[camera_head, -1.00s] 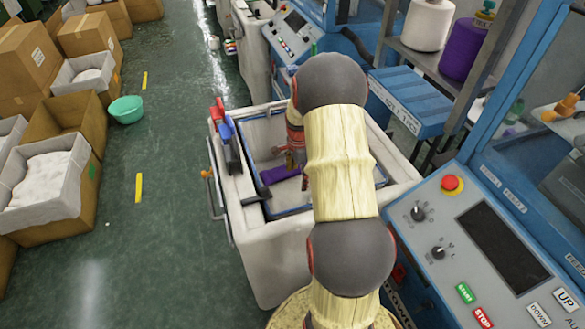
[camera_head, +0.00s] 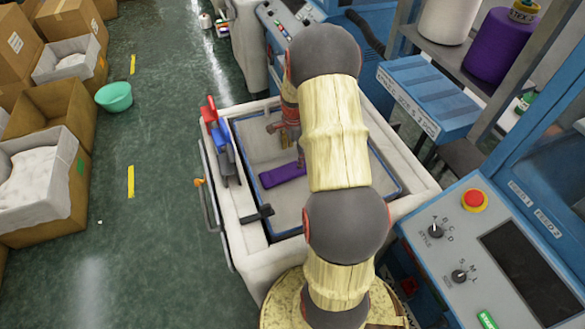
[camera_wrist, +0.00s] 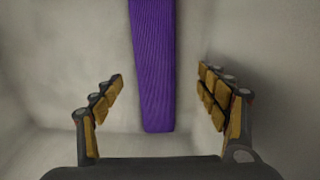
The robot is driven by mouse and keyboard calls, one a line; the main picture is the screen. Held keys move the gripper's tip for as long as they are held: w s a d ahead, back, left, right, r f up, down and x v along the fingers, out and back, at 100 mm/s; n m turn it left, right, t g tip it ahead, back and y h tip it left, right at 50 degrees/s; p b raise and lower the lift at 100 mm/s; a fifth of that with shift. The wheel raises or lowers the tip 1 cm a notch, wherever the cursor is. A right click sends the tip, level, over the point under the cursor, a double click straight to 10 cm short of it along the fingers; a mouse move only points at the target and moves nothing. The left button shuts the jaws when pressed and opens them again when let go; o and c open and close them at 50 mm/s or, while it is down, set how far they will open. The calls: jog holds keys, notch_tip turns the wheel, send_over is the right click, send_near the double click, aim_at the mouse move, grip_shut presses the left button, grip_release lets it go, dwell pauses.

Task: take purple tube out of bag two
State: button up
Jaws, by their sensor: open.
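A purple knitted tube (camera_head: 283,173) lies in the pale bag (camera_head: 262,152) set in the white cart in front of my arm. In the wrist view the purple tube (camera_wrist: 153,65) runs from the top edge down to between the finger tips. My gripper (camera_wrist: 158,100) is open, with one finger on each side of the tube and clear gaps to it. In the head view my gripper (camera_head: 284,138) is inside the bag just beyond the tube, partly hidden by my arm. I cannot tell its height above the tube.
The white cart's rim (camera_head: 252,233) surrounds the bag. Red and blue clamp-like handles (camera_head: 220,137) stand on its left rim, with a black lever (camera_head: 256,214) at the near left. A control panel (camera_head: 490,250) is close on the right. Boxes (camera_head: 45,190) stand left across clear floor.

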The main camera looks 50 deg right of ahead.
aim_at(293, 169)
jog(key=f+b, duration=0.1)
jog(key=f, duration=0.1)
jog(key=f+b, duration=0.1)
jog(key=f, duration=0.1)
jog(key=a+f, duration=0.1)
jog(key=f, duration=0.1)
jog(key=shift+s+b, duration=0.25)
jog(key=shift+b, duration=0.15)
jog(key=shift+d+f, duration=0.1)
jog(key=shift+f, duration=0.15)
jog(key=shift+c, duration=0.8)
jog(key=c, duration=0.7)
jog(key=shift+c, duration=0.9)
